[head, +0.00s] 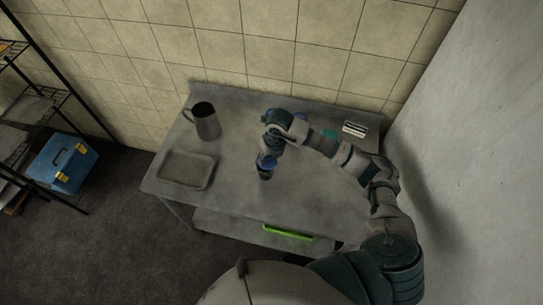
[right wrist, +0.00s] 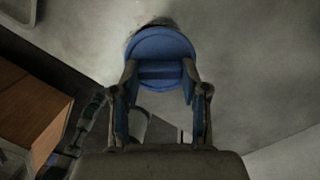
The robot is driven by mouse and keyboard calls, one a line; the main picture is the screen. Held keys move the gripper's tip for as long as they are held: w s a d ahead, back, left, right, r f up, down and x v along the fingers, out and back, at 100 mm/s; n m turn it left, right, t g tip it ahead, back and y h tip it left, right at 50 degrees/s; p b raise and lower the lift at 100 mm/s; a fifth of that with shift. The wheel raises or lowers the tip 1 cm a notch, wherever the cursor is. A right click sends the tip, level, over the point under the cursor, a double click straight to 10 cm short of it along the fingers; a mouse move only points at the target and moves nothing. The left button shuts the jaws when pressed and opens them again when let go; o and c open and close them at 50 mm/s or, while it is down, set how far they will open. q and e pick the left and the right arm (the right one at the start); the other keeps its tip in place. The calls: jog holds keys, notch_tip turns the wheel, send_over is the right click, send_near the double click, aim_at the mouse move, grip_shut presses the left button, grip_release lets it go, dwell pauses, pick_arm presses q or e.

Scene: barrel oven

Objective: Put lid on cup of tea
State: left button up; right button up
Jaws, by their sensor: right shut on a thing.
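My right gripper (head: 267,157) reaches down over the middle of the metal table. In the right wrist view, its two fingers (right wrist: 160,72) are shut on the raised grip of a round blue lid (right wrist: 160,46). A dark edge shows behind the lid in the wrist view. I cannot tell whether the lid touches a cup. No tea is visible. My left gripper is not in view.
A grey metal jug (head: 207,123) and a shallow grey tray (head: 187,170) stand on the table (head: 235,205) at the left. A small black-and-white item (head: 355,129) lies at the back right. A green item (head: 289,231) is on the lower shelf. The table's front middle is clear.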

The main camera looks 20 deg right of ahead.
jog(key=shift+a+r, duration=0.1)
jog(key=shift+a, duration=0.05)
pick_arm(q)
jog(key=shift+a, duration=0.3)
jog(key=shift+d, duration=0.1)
pick_arm(e)
jog(key=shift+d, duration=0.2)
jog(key=o, duration=1)
jog(key=shift+d, duration=0.15)
jog(key=o, duration=0.5)
jog(key=shift+a, duration=0.2)
jog(key=shift+o, duration=0.2)
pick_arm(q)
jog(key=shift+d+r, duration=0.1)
pick_arm(e)
jog(key=shift+r, duration=0.1)
